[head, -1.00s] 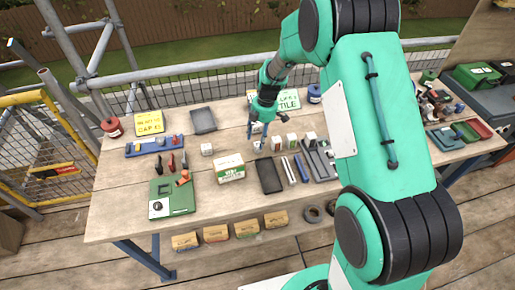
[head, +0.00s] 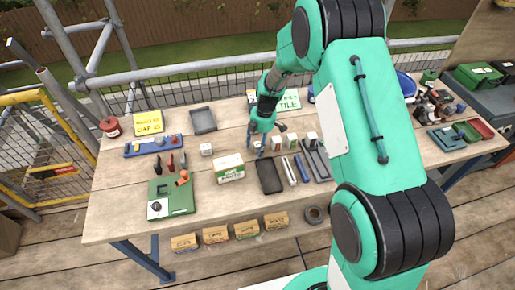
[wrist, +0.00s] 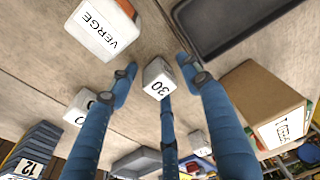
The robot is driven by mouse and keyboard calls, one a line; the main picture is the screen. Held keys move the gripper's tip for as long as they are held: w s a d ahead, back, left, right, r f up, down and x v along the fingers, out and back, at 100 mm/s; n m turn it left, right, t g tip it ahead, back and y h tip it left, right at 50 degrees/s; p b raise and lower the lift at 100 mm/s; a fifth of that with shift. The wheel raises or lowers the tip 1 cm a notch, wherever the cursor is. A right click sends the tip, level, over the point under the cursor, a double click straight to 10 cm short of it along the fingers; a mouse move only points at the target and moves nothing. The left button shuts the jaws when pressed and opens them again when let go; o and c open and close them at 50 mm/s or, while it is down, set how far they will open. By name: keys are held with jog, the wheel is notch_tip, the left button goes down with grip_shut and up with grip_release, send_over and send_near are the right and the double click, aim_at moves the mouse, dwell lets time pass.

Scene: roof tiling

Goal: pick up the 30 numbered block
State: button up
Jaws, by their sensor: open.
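The 30 numbered block (wrist: 158,78) is a small white block with a black "30" on its face. In the wrist view it sits on the wooden bench between the blue fingers of my gripper (wrist: 158,75). The fingers are spread, with gaps to the block visible on both sides. In the head view my gripper (head: 264,146) points down at the middle of the bench. The block is small there and partly hidden by the fingers.
A white VERGE block (wrist: 103,27) and another numbered white block (wrist: 80,106) stand close by. A dark tray (wrist: 230,25) and a brown box (wrist: 262,105) are on the right. In the head view, a green-and-white box (head: 229,168) stands left of my gripper.

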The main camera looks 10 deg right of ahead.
aim_at(257, 144)
jog(key=c, duration=1.1)
jog(key=shift+o, duration=0.2)
jog(key=shift+r, duration=0.15)
jog(key=shift+r, duration=0.55)
notch_tip(257, 144, up, 2)
jog(key=shift+r+p, duration=0.1)
jog(key=shift+p, duration=0.45)
jog(key=s, duration=0.5)
jog(key=s+r+p, duration=0.1)
jog(key=s, duration=1)
jog(key=shift+d+r+p, duration=0.2)
jog(key=shift+d+p, duration=0.15)
jog(key=shift+p, duration=0.05)
